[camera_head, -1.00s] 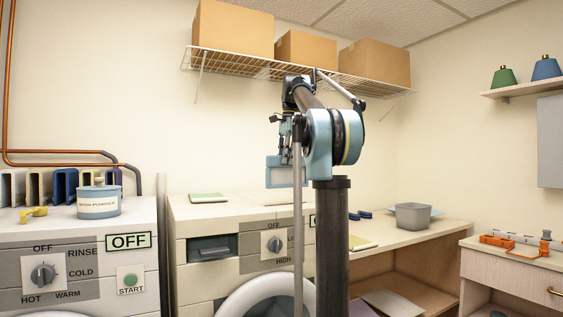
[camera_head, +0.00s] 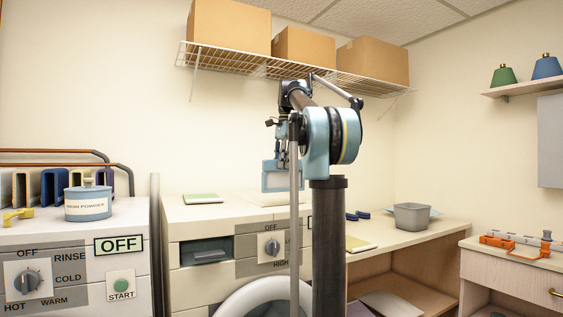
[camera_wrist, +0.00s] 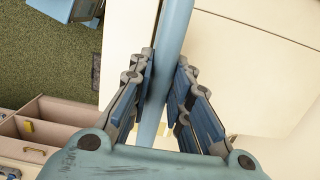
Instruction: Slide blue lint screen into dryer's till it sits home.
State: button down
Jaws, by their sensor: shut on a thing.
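The blue lint screen (camera_head: 281,182) is a flat light-blue framed panel. It hangs upright below my gripper (camera_head: 280,142), above the top of the dryer (camera_head: 185,228). In the wrist view, my gripper (camera_wrist: 164,75) is shut on a pale blue bar of the screen (camera_wrist: 175,30), with a finger on each side. The dryer is the cream machine in the middle with a dial and a round door. A dark rectangular opening (camera_head: 206,250) shows in its front panel. The arm partly hides the screen's right side and the dryer front.
A washer (camera_head: 75,260) with a blue powder tub (camera_head: 88,204) stands at left. A green book (camera_head: 201,198) lies on the dryer top. A counter (camera_head: 400,232) with a grey bin (camera_head: 412,217) is at right. Boxes sit on a wire shelf (camera_head: 235,63) above.

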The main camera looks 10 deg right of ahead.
aim_at(282, 189)
jog(key=shift+f, duration=2)
jog(key=shift+s+f, duration=0.1)
jog(key=shift+f, duration=3.4)
dwell(0.3)
jog(key=c, duration=1.4)
grip_release()
jog(key=r, duration=0.4)
jog(key=d+r, duration=0.1)
jog(key=r, duration=0.6)
jog(key=shift+w+d+r, duration=0.15)
jog(key=shift+w+r, duration=0.15)
jog(key=shift+r, duration=0.1)
